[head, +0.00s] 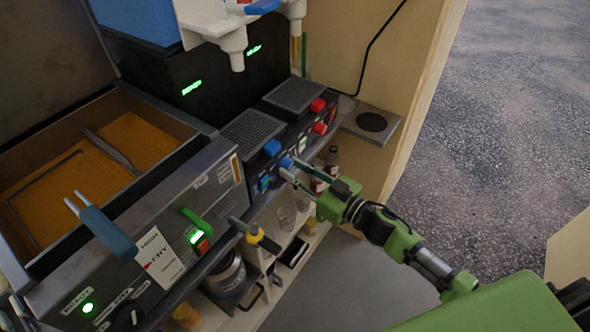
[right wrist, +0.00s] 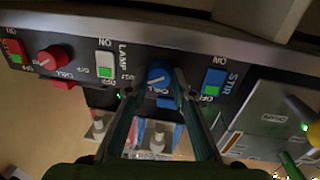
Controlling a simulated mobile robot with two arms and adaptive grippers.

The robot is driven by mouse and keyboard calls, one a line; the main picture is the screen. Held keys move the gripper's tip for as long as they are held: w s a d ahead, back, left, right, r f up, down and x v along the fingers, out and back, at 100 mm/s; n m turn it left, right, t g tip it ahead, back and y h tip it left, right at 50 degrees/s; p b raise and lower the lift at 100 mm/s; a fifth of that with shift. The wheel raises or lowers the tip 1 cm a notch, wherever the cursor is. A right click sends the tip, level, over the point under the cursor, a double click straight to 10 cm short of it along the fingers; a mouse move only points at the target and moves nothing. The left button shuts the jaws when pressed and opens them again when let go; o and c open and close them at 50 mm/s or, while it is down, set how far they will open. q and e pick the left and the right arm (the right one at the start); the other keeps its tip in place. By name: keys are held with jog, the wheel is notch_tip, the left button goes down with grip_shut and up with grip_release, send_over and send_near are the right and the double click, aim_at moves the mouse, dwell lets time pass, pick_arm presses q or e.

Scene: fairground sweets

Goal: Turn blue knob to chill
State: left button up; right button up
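The blue knob (head: 286,162) sits on the dark front panel of the slush machine. In the right wrist view the blue knob (right wrist: 158,72) is between my right gripper's two fingertips (right wrist: 155,86). A small white mark shows on its face; I cannot tell exactly which setting it points at. In the head view my right gripper (head: 291,168) reaches in from the right, its fingers apart at the knob. A gap seems to show on both sides, so contact is unclear. Lettering below the knob is partly readable. My left gripper is not in view.
A blue STIR switch (right wrist: 214,82) and a white LAMP switch (right wrist: 105,64) flank the knob. A red knob (right wrist: 52,58) is farther along. The fryer (head: 170,235) with its basket handle (head: 108,232) stands at the left. Shelves with bottles (head: 331,162) lie below the panel.

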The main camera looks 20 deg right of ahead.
jog(key=shift+n, duration=0.3)
jog(key=shift+c, duration=0.3)
jog(key=n+b, duration=0.1)
jog(key=n, duration=0.1)
jog(key=shift+f+n+y, duration=0.15)
jog(key=shift+n+y, duration=0.15)
jog(key=n+b, duration=0.2)
jog(key=n, duration=0.1)
jog(key=shift+n, duration=0.4)
jog(key=n+y+b, duration=0.1)
jog(key=n+b, duration=0.1)
jog(key=n, duration=0.3)
jog(key=shift+n, duration=0.4)
jog(key=o, duration=1.1)
